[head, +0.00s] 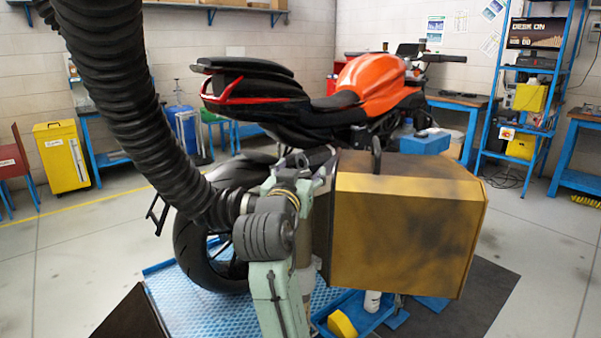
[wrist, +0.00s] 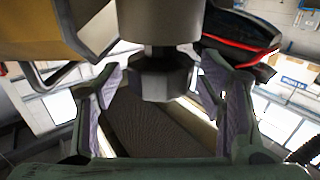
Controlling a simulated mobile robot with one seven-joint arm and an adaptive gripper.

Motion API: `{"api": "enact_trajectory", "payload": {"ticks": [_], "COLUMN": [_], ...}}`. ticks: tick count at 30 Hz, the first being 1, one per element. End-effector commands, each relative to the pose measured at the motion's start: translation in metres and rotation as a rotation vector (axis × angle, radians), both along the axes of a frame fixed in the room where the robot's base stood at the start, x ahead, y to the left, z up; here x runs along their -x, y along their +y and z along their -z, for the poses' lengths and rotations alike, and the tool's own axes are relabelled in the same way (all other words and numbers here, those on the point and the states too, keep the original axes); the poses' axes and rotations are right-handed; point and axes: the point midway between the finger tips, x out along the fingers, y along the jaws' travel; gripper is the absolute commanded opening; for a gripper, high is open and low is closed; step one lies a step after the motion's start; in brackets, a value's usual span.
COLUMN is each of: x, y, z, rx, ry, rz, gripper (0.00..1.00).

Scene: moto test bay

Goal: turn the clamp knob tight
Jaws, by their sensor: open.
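The clamp knob (wrist: 163,76) is a dark, faceted knob under a grey cylindrical stem in the wrist view. My gripper (wrist: 160,85) is open, with one pale green, ridged finger on each side of the knob. Gaps show between the knob and both fingers, so it is not gripped. In the head view, my pale green and grey arm stands at the lower middle, beside the rear wheel. I cannot make out the knob there.
A large yellow-brown box (head: 405,222) stands close to the right of my arm. A black corrugated hose (head: 140,110) hangs across the left. The motorcycle (head: 365,82) stands behind, its rear wheel (head: 190,245) near my arm. Open floor lies at the left.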

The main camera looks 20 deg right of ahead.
Motion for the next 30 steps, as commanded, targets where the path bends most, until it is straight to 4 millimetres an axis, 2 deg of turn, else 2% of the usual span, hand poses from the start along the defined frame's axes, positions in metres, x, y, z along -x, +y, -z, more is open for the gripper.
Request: {"api": "enact_trajectory", "payload": {"ticks": [2, 23, 30], "x": [0.0001, 0.0004, 0.0001], "y": [0.0002, 0.0, 0.0006], "z": [0.0, -0.0002, 0.0], "rx": [0.0, 0.001, 0.001], "ry": [0.0, 0.001, 0.001], "rz": [0.0, 0.001, 0.017], "gripper": [0.61, 0.14, 0.13]}}
